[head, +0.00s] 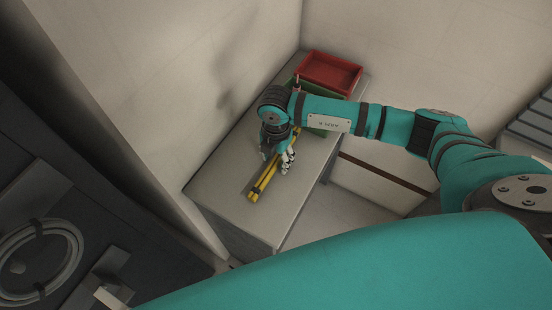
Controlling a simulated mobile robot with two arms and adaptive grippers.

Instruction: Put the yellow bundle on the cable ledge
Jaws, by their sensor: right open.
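The yellow bundle (260,184) is a set of long thin yellow pieces with a dark band near its front end. It lies slantwise on the grey cabinet top (222,183). My right gripper (277,160) points down over the bundle's middle, with fingers showing on both sides of it. It is open, and I cannot tell whether the fingers touch the bundle. The wrist and gripper hide part of the bundle's far end. I cannot make out for certain which surface is the cable ledge. My left gripper is not in view.
A red bin (329,72) and a mostly hidden green bin (325,131) stand at the cabinet's far end. Walls close in behind and left. A dark rack with a coiled cable (70,262) stands at lower left. The cabinet top's near end is clear.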

